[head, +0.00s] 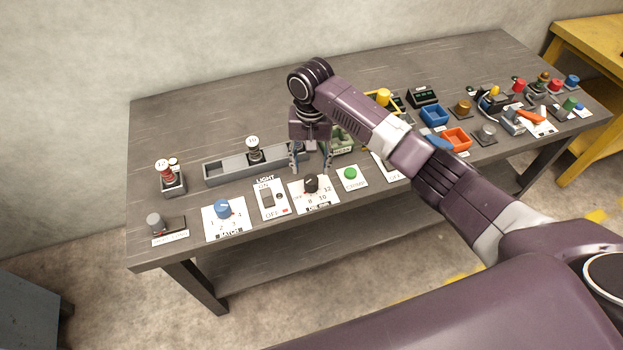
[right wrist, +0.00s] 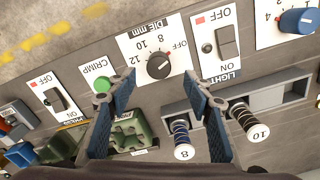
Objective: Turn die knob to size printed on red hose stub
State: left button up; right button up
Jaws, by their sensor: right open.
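The black die knob (head: 311,183) stands on a white plate marked OFF, 8, 10 and 12 near the table's front edge. It also shows in the right wrist view (right wrist: 158,66), where its pale mark seems to face OFF, though it is small. The red hose stub (head: 166,174) stands in a grey holder at the table's left end; its top label seems to read 12. My right gripper (head: 311,168) is open and empty, its fingers pointing down just behind and above the knob. In the right wrist view the knob lies just beyond the gap between the fingertips (right wrist: 157,84).
A grey rack (head: 222,171) holds stubs marked 10 (head: 253,152) and 8 (right wrist: 182,140) behind the knob. A light switch (head: 268,200) and blue knob (head: 222,208) are left of it, a green crimp button (head: 350,174) right. Trays and parts crowd the table's right side.

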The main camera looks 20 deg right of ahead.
aim_at(311, 180)
jog(key=shift+d+f+p, duration=0.1)
jog(key=shift+f+p, duration=0.45)
jog(key=shift+f, duration=3.2)
jog(key=shift+w, duration=0.1)
jog(key=c, duration=1.2)
